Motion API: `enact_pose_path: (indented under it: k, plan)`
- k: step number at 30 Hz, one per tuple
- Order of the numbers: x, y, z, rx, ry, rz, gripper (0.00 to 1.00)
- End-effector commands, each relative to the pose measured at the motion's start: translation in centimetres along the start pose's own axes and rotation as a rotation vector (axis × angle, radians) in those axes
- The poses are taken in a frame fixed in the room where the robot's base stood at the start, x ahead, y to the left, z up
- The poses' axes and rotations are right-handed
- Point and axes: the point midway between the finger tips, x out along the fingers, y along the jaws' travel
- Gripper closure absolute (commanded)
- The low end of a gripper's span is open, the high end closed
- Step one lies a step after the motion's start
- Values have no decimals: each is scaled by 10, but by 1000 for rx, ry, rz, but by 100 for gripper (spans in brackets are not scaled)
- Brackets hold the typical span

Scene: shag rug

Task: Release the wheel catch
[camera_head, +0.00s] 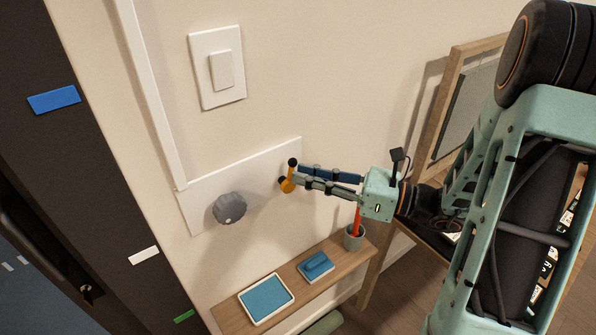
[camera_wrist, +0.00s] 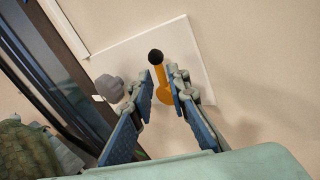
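A white panel (camera_head: 262,165) on the wall carries a grey faceted wheel-like knob (camera_head: 229,208) and an orange lever (camera_head: 287,186) with a black ball end (camera_head: 293,162). The lever stands to the right of the knob. My gripper (camera_head: 299,177) reaches in from the right, with its fingertips at the lever. In the wrist view the orange lever (camera_wrist: 160,77) shows between the two separated fingers (camera_wrist: 163,84), with small gaps beside it. I cannot tell whether a finger touches it. The grey knob (camera_wrist: 109,88) is left of the fingers.
A wooden shelf (camera_head: 298,293) below holds a blue tray (camera_head: 266,299), a blue block-like item (camera_head: 316,266) and a cup (camera_head: 354,238) with a red item. A light switch (camera_head: 221,70) is above the panel. A dark door (camera_head: 70,150) is at left, a wooden frame (camera_head: 447,95) at right.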

Motion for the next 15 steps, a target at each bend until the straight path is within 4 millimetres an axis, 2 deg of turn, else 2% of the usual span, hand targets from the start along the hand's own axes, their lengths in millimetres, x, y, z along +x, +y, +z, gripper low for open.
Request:
enact_pose_path:
  k: [6,15]
  plan:
    - [21,0,0,0,1,1,84]
    - [23,0,0,-1,0,-1,84]
